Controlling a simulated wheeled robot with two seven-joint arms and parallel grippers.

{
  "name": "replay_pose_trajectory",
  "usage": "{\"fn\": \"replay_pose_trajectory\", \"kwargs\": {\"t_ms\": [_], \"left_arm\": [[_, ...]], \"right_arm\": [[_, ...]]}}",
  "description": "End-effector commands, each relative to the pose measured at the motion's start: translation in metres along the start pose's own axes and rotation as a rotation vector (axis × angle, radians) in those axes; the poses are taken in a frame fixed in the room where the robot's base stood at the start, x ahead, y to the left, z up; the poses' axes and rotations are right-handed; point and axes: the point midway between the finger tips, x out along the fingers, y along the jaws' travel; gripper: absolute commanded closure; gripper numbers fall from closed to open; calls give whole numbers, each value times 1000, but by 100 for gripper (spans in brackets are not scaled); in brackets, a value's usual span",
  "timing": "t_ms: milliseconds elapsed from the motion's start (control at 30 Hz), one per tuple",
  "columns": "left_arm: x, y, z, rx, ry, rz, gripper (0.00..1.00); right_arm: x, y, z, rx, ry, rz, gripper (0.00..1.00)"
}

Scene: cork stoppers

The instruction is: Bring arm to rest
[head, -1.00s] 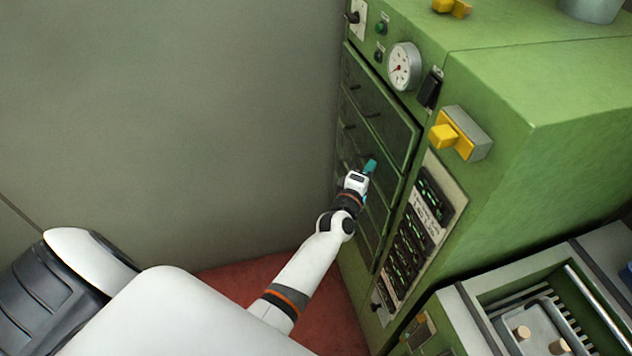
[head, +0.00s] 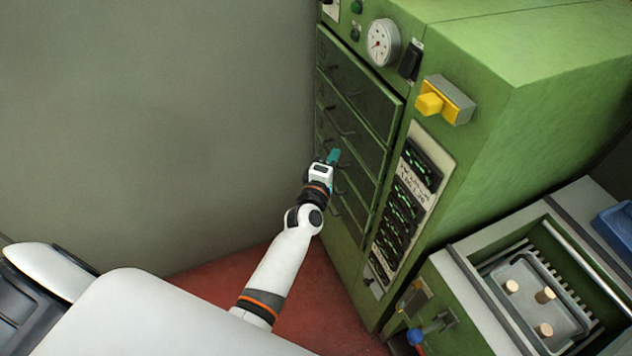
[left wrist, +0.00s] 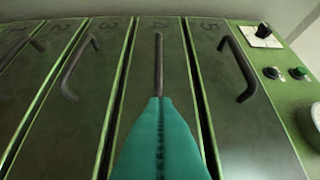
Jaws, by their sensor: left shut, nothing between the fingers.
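My left arm comes in from the lower left in the head view, and its left gripper (head: 334,157) is in front of the dark drawer fronts of the green cabinet (head: 490,110). The teal fingers are shut together with nothing between them. In the left wrist view the shut fingers (left wrist: 160,140) point at the drawer marked 4, in line with its handle (left wrist: 158,65). I cannot tell whether the fingertips touch that handle. My right gripper is not in view.
The cabinet carries a gauge (head: 383,42) and a yellow switch (head: 430,103). At the lower right a metal tray (head: 520,320) holds three cork stoppers (head: 545,295) in a recessed unit. A blue container (head: 615,228) sits at the right edge. Left of the cabinet is a bare grey wall (head: 160,110).

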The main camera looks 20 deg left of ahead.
Motion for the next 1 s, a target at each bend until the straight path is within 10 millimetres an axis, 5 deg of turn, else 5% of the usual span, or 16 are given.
{"fn": "replay_pose_trajectory", "kwargs": {"t_ms": [400,733,867,1000], "left_arm": [[-67,2,0,-1,1,2,100],[-76,4,-1,8,4,8,100],[-82,41,-10,94,40,85,100],[-106,127,-27,311,146,259,100]], "right_arm": [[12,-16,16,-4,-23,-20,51],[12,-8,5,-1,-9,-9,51],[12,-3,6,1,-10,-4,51],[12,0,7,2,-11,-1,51]]}}
